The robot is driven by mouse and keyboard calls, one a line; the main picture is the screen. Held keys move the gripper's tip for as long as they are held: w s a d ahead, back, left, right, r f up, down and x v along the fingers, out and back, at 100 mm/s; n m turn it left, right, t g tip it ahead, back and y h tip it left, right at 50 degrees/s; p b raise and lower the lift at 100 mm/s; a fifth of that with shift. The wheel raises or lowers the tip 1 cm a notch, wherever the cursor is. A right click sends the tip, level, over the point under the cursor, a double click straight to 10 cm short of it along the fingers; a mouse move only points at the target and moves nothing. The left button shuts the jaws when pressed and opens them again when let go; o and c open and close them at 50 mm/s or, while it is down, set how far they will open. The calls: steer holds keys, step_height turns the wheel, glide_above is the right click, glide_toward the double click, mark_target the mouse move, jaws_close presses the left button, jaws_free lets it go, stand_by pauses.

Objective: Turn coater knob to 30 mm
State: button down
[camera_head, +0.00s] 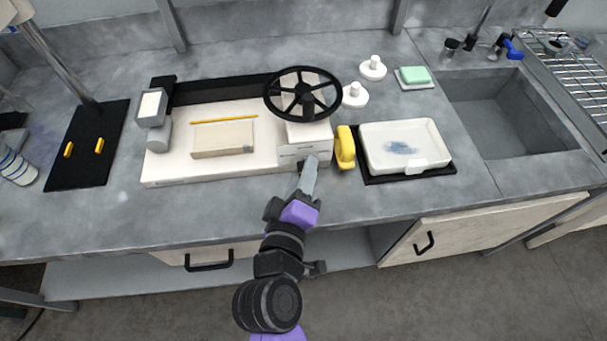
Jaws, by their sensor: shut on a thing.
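The coater (220,172) is a long, pale machine on the grey counter, with a black handwheel (303,94) above the white housing (304,134) at its right end. My gripper (309,166) comes up from below, with its fingertips at the front face of this housing. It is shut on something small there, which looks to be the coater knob. The fingers hide the knob, and I cannot read any scale or setting.
A yellow object (345,148) stands just right of the housing, close to my gripper. Beyond it is a white tray (446,160) on a black base. A sink (505,110) lies to the right. The counter's front edge runs beneath my gripper.

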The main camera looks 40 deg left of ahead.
stand_by(0.4)
steer(key=c, duration=0.9)
jaws_free()
steer(key=shift+s, duration=0.1)
steer(key=b+v, duration=0.1)
steer(key=v, duration=0.6)
steer(key=shift+s+d, duration=0.15)
steer(key=shift+s, duration=0.2)
